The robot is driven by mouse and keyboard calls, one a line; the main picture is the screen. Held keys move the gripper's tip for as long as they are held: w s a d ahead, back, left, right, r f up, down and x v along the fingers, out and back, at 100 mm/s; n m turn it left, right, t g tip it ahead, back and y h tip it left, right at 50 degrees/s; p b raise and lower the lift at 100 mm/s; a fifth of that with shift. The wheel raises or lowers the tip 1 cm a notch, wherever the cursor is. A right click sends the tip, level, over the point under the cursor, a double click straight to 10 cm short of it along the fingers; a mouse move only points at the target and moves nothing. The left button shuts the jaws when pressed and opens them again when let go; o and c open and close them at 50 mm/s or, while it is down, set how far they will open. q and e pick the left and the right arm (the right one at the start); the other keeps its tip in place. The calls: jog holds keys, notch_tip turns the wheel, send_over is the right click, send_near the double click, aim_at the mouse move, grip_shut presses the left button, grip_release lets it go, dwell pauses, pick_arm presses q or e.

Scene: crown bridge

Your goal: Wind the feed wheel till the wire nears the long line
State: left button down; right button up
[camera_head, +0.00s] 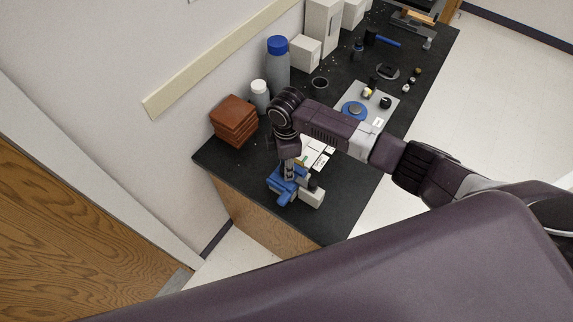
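A small blue device (284,184) stands near the close end of the black bench. Beside it is a light block (312,197) with a dark knob-like part (314,184) on top. I cannot tell which part is the feed wheel. My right arm comes in from the right, and its gripper (290,174) points down at the blue device, at or just above it. Whether its fingers are open or shut is too small to tell. White cards (318,156) lie behind it, partly hidden by my arm. The wire and the long line cannot be made out. My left gripper is not in view.
A brown stack (234,121), a white bottle (260,97) and a blue-capped bottle (278,62) stand along the wall. A grey plate (376,94) with a blue disc (355,109) lies farther along. The bench (349,209) is bare at its near right corner.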

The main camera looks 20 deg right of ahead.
jog(key=shift+w+r+m, duration=0.1)
jog(key=shift+m, duration=2.1)
jog(key=o, duration=1.2)
jog(key=shift+c, duration=0.2)
notch_tip(320, 180, up, 12)
